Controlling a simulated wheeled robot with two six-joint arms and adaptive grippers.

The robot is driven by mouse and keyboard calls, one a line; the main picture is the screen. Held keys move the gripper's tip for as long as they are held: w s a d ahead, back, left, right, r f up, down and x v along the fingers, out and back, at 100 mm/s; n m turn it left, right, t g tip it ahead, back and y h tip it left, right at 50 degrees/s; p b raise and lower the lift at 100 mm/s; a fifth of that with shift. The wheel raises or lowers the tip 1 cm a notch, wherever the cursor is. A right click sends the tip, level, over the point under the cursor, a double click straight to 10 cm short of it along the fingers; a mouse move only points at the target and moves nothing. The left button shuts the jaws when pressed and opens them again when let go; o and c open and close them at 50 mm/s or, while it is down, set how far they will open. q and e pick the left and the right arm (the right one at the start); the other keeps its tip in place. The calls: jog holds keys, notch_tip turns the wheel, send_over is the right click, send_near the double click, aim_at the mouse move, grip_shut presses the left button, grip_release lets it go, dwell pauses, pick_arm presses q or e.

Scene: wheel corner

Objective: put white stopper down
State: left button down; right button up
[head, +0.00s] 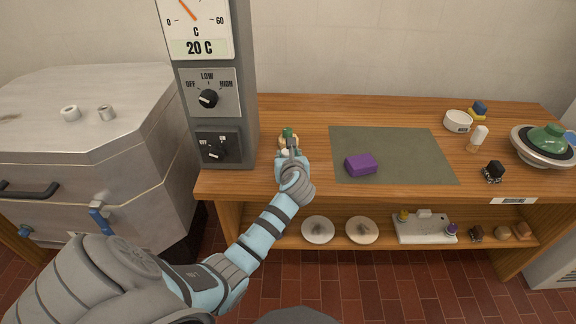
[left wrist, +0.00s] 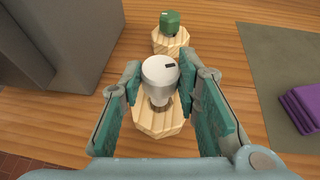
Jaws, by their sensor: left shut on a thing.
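The white stopper (left wrist: 160,70) is upright between the fingers of my left gripper (left wrist: 164,84) in the left wrist view. The gripper is shut on it. A pale wooden faceted stand (left wrist: 152,122) is directly below the stopper; I cannot tell whether the stopper rests in it or hangs just above. In the head view my left gripper (head: 291,152) is low over the table's left part and hides the stopper. A green stopper (left wrist: 170,22) stands in a second wooden stand (left wrist: 170,42) just behind; it also shows in the head view (head: 287,133). My right gripper is out of view.
A grey control column (head: 208,120) rises close left of the gripper. A purple block (head: 361,165) lies on a grey-green mat (head: 410,145) to the right. A white bowl (head: 458,122), a white-topped piece (head: 478,138) and a green-domed wheel (head: 545,145) stand farther right.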

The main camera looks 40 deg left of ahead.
pick_arm(q)
jog(key=shift+f, duration=1.25)
jog(key=shift+f+b, duration=0.1)
jog(key=shift+b, duration=0.25)
jog(key=c, duration=1.2)
grip_release()
jog(key=shift+d+r, duration=0.1)
jog(key=shift+r, duration=0.1)
jog(key=p+v, duration=0.3)
jog(key=v, duration=0.8)
jog(key=shift+s+d, duration=0.25)
jog(key=shift+s, duration=0.1)
